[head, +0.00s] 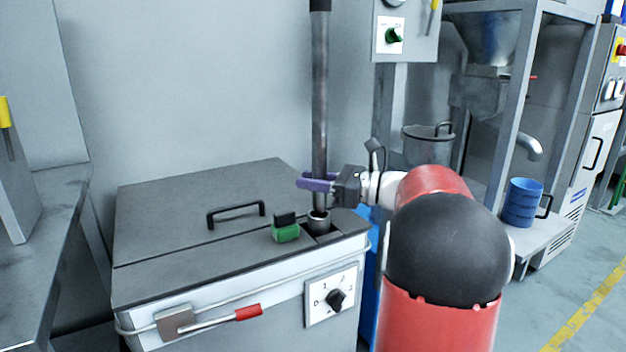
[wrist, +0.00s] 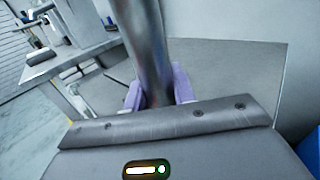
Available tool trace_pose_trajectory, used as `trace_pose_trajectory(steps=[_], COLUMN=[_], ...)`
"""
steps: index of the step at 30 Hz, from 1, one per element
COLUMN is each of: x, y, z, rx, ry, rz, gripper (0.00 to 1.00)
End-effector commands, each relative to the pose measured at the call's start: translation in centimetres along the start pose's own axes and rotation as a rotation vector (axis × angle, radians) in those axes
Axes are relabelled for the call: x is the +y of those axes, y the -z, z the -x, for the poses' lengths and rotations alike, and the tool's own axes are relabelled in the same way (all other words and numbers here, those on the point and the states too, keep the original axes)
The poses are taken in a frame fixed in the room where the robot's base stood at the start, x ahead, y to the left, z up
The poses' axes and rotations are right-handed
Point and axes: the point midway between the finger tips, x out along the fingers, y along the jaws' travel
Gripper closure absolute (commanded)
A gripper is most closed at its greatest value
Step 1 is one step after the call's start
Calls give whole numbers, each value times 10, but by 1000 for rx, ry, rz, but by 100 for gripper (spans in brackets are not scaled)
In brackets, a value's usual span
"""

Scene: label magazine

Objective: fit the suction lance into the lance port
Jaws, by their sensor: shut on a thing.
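The suction lance (head: 320,100) is a long dark metal tube standing upright above the grey cabinet (head: 150,225). My gripper (head: 317,183) has purple fingers and is shut on the lance near its lower part. The lance also shows in the wrist view (wrist: 147,45), running between the purple fingers (wrist: 155,88). The lance port (head: 319,222) is a short round metal collar at the right of the cabinet top. The lance's lower end is at the collar's mouth; I cannot tell whether it is inside or just above it.
A green and black block (head: 286,230) sits just left of the port. A black lid handle (head: 236,212), a red-handled lever (head: 248,313) and a dial (head: 336,299) are on the cabinet. A blue mug (head: 522,203) stands on a shelf at right. A wall is behind the lance.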

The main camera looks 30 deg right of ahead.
Motion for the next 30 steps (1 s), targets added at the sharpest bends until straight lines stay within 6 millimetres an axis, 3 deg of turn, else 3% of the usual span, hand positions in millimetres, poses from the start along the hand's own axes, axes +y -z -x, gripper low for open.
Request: trace_pose_trajectory(steps=[30], x=[0], y=[25], z=[0], rx=[-2], ry=[0], rz=[1], gripper=[100])
